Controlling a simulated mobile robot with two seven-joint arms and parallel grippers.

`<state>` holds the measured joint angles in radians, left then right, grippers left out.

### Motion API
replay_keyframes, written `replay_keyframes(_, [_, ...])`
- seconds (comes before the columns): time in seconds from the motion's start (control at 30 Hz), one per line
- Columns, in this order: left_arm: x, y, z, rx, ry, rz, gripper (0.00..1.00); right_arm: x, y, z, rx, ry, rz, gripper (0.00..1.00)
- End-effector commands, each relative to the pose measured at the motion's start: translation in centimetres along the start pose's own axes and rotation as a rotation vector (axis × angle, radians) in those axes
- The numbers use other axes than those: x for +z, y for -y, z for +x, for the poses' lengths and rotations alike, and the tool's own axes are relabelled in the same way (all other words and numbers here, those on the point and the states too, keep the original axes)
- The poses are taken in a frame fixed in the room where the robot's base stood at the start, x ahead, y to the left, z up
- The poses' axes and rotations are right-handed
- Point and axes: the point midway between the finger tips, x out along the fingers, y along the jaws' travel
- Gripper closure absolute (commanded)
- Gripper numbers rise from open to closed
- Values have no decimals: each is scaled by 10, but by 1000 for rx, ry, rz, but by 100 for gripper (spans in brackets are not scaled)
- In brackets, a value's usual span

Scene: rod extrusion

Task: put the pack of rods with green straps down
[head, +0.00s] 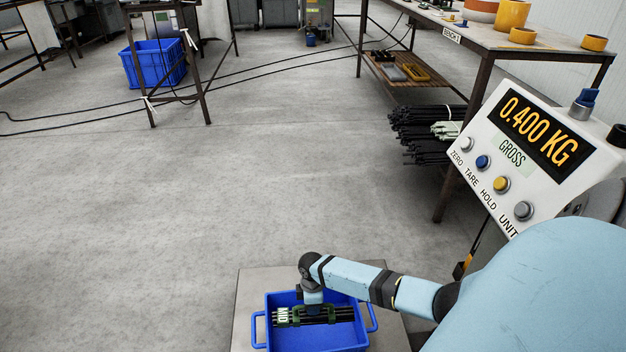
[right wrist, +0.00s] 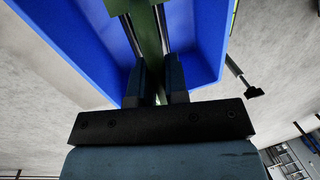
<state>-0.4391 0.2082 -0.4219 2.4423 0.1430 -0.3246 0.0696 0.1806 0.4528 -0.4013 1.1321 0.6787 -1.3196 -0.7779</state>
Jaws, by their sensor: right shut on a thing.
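The pack of rods with green straps (head: 338,315) is a short bundle of dark rods with a pale printed label at its left end. It lies crosswise within the outline of the blue tray (head: 300,342). My right gripper (head: 313,306) reaches down from above and is shut on the middle of the pack. In the right wrist view, the fingers (right wrist: 155,90) stand on both sides of the green strap (right wrist: 148,38), with the blue tray (right wrist: 75,45) around it. I cannot tell whether the pack touches the tray floor. My left gripper is not in view.
The tray stands on a grey scale platform (head: 249,290). The scale display (head: 540,132) reads 0.400 KG, GROSS. Dark rod bundles (head: 425,130) lie under the bench (head: 470,35) at right. A blue crate (head: 153,64) stands at the back left. The middle floor is clear.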

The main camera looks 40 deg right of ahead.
Motion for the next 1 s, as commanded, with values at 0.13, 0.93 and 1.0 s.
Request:
replay_keyframes(0.13, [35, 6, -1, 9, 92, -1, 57, -1, -10, 44, 1, -1, 1, 100])
replay_keyframes(0.93, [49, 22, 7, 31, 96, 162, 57, -1, -24, 115, 3, -1, 0, 100])
replay_keyframes(1.0, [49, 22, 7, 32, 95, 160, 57, -1, -24, 115, 3, -1, 0, 100])
